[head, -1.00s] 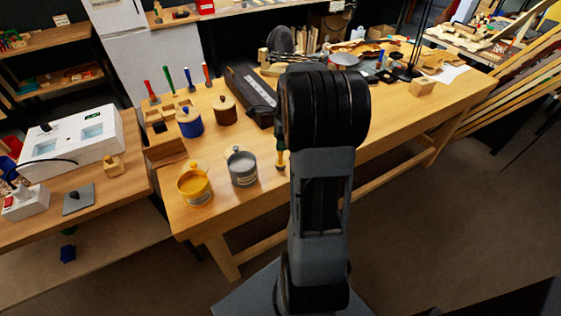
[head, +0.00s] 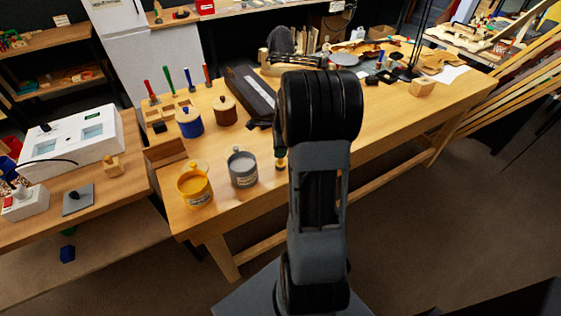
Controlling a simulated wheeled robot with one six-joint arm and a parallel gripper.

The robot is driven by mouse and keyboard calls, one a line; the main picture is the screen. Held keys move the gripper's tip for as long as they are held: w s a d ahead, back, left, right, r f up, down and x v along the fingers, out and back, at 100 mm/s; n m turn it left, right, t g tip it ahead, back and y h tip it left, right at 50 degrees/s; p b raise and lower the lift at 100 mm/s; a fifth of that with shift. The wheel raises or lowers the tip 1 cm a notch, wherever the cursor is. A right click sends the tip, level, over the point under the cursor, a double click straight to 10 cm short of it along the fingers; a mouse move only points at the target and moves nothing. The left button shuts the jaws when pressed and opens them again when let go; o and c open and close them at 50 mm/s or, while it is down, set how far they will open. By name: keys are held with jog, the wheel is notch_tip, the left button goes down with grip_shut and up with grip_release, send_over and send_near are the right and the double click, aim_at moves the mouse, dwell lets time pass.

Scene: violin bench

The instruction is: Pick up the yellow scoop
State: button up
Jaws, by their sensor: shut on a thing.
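My arm stands in the middle of the head view and hides what is behind it. My gripper is not clearly visible, so its jaws and anything in them cannot be seen. I cannot clearly make out a yellow scoop. A small dark upright thing with a yellowish lower part (head: 281,162) shows at the left edge of my arm, over the bench. It is too small and partly covered to name. A yellow pot (head: 196,190) with a yellow knob at its top stands near the bench's front left corner.
A grey pot (head: 243,172) stands right of the yellow pot. A blue pot (head: 190,125) and a brown pot (head: 225,113) are behind. A long dark case (head: 250,93) lies farther back. The wooden bench (head: 400,118) has bare surface right of my arm.

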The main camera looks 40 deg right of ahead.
grip_shut()
jog(key=shift+r, duration=0.15)
